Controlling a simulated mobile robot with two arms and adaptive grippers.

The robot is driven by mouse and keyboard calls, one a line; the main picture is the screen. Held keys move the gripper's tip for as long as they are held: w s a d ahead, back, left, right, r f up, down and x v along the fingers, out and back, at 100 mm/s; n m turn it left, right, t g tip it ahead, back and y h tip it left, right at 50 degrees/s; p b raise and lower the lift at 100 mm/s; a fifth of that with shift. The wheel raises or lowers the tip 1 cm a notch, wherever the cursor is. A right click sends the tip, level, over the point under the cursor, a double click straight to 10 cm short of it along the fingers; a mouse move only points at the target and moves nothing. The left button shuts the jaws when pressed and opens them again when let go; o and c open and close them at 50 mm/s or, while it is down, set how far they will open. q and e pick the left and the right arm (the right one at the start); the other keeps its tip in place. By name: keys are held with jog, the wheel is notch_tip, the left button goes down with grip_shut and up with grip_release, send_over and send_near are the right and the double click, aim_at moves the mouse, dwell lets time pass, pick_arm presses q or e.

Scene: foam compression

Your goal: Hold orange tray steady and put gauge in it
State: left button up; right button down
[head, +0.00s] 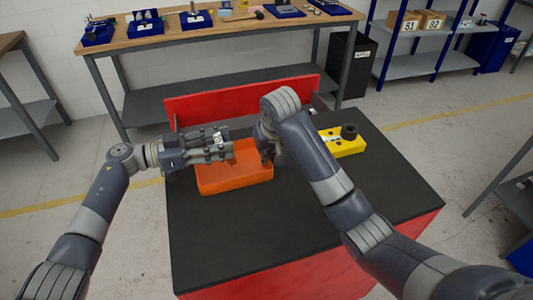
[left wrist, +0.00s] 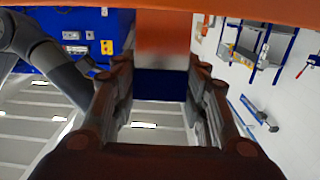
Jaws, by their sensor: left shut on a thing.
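The orange tray (head: 235,183) lies on the black top of a red cart, left of its middle. My left gripper (head: 228,149) reaches in from the left at the tray's far left rim and is shut on it. In the left wrist view the orange of the tray (left wrist: 162,38) shows between the two fingers. My right gripper (head: 268,155) points down at the tray's right far corner, mostly hidden by its own arm; I cannot tell whether it is open or shut. I cannot make out the gauge clearly; my right gripper and arm may hide it.
A yellow block (head: 345,141) with a black round part stands right of my right arm. The cart's black top (head: 240,240) is clear in front of the tray. A red panel (head: 240,98) rises behind it. A workbench (head: 190,45) with blue bins stands further back.

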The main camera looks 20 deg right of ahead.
pick_arm(q)
jog(key=o, duration=1.5)
jog(key=shift+f, duration=0.15)
jog(key=a, duration=1.2)
jog(key=shift+s+r, duration=0.25)
jog(key=shift+r, duration=0.15)
pick_arm(e)
jog(key=c, duration=1.7)
grip_release()
jog(key=shift+r, duration=0.15)
